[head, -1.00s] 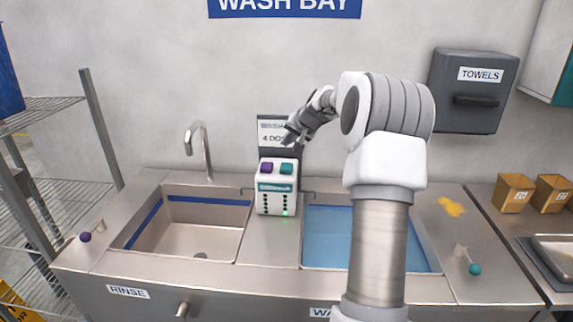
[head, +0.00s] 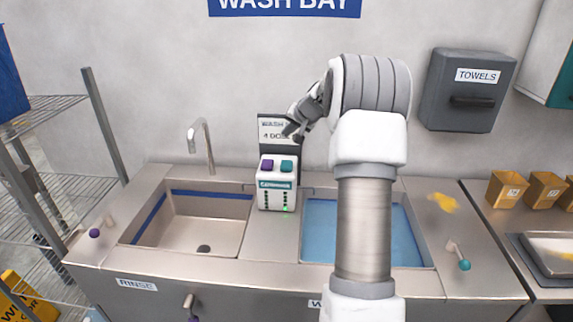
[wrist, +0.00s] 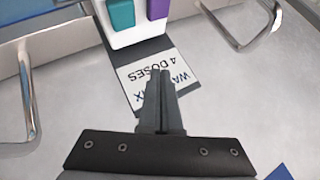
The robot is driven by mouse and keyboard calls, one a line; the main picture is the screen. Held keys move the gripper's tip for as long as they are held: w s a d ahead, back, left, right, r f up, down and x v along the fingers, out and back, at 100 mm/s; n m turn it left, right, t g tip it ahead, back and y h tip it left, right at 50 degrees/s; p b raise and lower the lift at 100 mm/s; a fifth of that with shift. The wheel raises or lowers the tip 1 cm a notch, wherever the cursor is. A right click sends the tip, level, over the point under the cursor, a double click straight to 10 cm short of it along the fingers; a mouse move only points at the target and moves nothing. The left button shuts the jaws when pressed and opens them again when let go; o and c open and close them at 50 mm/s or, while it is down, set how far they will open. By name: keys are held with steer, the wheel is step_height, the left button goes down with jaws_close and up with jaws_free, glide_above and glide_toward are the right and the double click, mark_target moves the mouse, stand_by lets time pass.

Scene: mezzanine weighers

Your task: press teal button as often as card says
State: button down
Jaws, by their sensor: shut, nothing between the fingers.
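The dispenser (head: 277,195) is a white box between the two sinks, with a purple button (head: 267,165) and a teal button (head: 287,166) on its top. The teal button also shows at the top of the wrist view (wrist: 121,14). The card (head: 270,127) stands behind the dispenser; in the wrist view it is upside down and reads "4 DOSES" (wrist: 151,75), its other line partly covered by my fingers. My gripper (head: 291,135) is shut and empty, in front of the card and above the teal button, apart from it. A green light (head: 285,209) glows low on the dispenser's right column.
A faucet (head: 201,150) rises behind the empty rinse sink (head: 190,225). The wash sink (head: 325,235) holds blue water. A towel box (head: 470,90) hangs on the wall at right. Wire shelves (head: 50,190) stand at left. Thin metal pipes flank the dispenser.

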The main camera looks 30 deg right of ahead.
steer(key=b, duration=0.5)
glide_above(284, 163)
steer(key=s, duration=0.2)
step_height(284, 163, down, 8)
steer(key=shift+d+r, duration=0.1)
steer(key=shift+r, duration=0.15)
steer(key=shift+f+b, duration=0.4)
steer(key=shift+f, duration=0.15)
steer(key=shift+f, duration=0.1)
stand_by(0.8)
steer(key=shift+f+b, duration=0.3)
steer(key=shift+b, duration=0.35)
steer(key=shift+f+b, duration=0.65)
steer(key=shift+b, duration=0.05)
stand_by(0.5)
steer(key=shift+r, duration=0.1)
steer(key=shift+r+p, duration=0.55)
steer(key=shift+r, duration=0.4)
steer(key=shift+r+p, duration=1.5)
steer(key=shift+r, duration=1)
